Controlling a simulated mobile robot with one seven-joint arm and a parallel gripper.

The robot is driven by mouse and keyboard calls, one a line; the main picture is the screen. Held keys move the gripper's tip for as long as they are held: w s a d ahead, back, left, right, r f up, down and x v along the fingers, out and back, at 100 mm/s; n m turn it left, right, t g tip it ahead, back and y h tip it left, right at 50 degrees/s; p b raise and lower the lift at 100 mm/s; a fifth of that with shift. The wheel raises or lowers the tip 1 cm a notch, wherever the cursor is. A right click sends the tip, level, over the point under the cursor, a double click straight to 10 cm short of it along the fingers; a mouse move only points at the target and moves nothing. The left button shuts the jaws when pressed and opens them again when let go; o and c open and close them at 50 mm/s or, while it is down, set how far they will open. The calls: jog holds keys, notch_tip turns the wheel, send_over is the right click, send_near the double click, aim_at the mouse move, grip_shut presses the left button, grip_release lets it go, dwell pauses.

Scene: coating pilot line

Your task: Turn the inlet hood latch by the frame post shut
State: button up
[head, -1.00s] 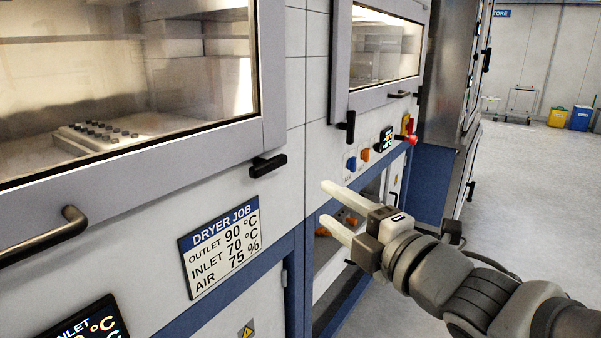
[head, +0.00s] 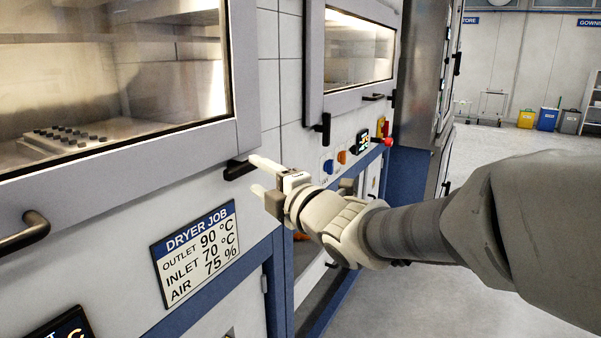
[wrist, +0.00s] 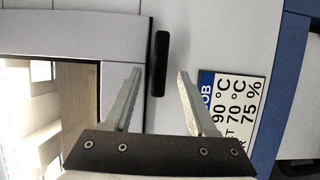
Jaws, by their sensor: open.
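The near dryer hood (head: 245,128) has a black bar latch (head: 238,170) by its lower right corner. The latch lies about level. In the wrist view, the latch (wrist: 161,63) stands upright in the picture, just beyond and between the fingertips. My gripper (head: 254,176) is open, with its two pale fingers pointing at the latch. In the head view the upper fingertip is at the latch's right end; I cannot tell whether it touches.
A DRYER JOB sign (head: 196,252) is on the wall below the latch. A bar handle (head: 25,233) is on the near hood. The farther hood (head: 316,65) has an upright black latch (head: 323,128). Blue frame (head: 277,290) runs below. Open floor (head: 440,300) is at right.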

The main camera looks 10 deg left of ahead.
aim_at(247, 170)
jog(key=shift+x, duration=1.85)
grip_shut()
